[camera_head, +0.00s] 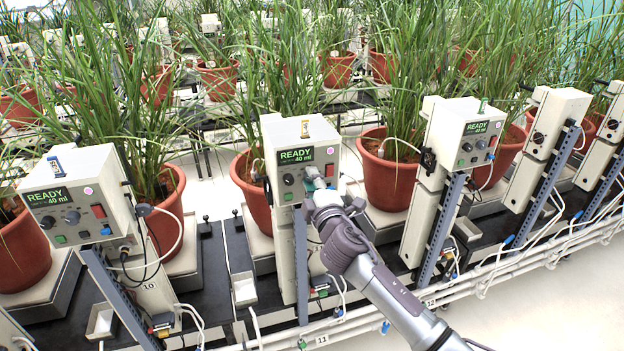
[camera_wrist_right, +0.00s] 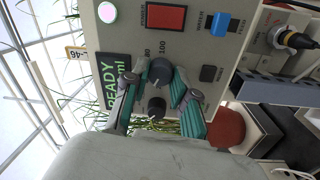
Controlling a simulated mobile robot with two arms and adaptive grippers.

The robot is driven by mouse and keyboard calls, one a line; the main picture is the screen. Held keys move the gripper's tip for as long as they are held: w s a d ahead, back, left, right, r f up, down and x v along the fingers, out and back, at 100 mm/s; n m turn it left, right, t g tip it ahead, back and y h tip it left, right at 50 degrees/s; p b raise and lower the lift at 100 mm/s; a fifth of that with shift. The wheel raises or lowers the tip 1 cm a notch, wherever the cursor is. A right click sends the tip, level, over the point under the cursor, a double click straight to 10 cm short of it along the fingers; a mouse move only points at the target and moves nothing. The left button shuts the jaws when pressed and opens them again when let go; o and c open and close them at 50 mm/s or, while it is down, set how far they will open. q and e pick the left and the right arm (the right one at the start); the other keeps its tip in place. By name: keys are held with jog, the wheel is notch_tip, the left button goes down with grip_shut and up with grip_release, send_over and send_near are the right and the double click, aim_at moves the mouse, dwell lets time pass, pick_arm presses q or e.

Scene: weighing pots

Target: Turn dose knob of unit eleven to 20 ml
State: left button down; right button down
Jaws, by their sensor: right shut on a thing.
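Unit eleven (camera_head: 283,137) is the cream control box in the middle of the head view, above the rail label 11 (camera_head: 321,339). Its green display (camera_head: 296,156) reads READY 40 ml. My right gripper (camera_head: 314,180) reaches its front panel from below right. In the right wrist view, the gripper's green-padded fingers (camera_wrist_right: 160,82) are shut around the dark dose knob (camera_wrist_right: 161,70), beside scale marks 80 and 100. The fingers hide part of the scale, so I cannot read the knob's setting. My left gripper is not in view.
A second dark knob (camera_wrist_right: 156,108), a red power switch (camera_wrist_right: 166,17) and a blue switch (camera_wrist_right: 220,23) sit close by on the panel. Similar units stand left (camera_head: 75,165) and right (camera_head: 462,125). Potted plants (camera_head: 388,180) stand behind; white pipes run along the front.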

jog(key=n+p, duration=0.1)
jog(key=n, duration=0.4)
jog(key=shift+f, duration=0.1)
dwell(0.4)
jog(key=c, duration=1.2)
grip_release()
jog(key=shift+s, duration=0.1)
jog(key=v, duration=1.2)
jog(key=shift+d, duration=0.15)
